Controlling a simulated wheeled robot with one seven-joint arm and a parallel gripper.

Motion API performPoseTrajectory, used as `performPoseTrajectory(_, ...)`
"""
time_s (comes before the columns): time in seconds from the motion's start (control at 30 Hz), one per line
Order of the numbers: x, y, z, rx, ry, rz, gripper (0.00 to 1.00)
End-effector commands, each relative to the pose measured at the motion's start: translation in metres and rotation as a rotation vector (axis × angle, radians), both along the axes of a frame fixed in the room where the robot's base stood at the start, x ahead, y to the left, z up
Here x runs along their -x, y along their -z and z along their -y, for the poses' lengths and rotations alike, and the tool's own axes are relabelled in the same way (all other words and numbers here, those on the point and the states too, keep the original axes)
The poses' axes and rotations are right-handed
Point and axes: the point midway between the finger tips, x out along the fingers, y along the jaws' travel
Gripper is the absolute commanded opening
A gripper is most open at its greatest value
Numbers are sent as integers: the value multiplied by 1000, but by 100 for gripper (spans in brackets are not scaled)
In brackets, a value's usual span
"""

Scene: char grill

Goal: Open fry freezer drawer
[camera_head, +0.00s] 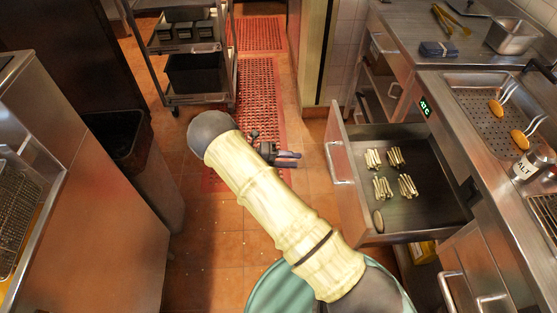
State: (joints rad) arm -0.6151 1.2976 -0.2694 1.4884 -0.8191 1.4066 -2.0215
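The fry freezer drawer (421,236) is pulled out from the counter at the right and stands wide open. Several small bundles of fries (382,188) and one brown oval item (378,220) lie on its dark floor. Its front panel, with a metal handle (337,163), faces left toward the aisle. My gripper (297,159) is over the aisle, left of the drawer handle and apart from it. Its dark fingers are small and seen from above, so their opening is unclear. No object shows between them.
A wheeled rack (190,100) stands at the back left, near red floor mats (258,95). A dark bin (117,135) and steel counter (85,200) line the left. A digital display (425,107) and fryer station (485,110) are at right. Tiled floor (225,245) is clear.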

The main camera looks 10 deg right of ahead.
Motion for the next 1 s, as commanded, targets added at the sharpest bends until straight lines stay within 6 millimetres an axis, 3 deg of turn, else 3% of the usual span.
performPoseTrajectory(0.1, -2, -2, -21, -3, -1, 2, 35)
performPoseTrajectory(0.3, -3, -7, -39, -1, -1, 0, 35)
performPoseTrajectory(0.83, -3, -8, -37, -2, 6, 1, 35)
performPoseTrajectory(1.0, 0, -20, -29, -51, 54, 68, 35)
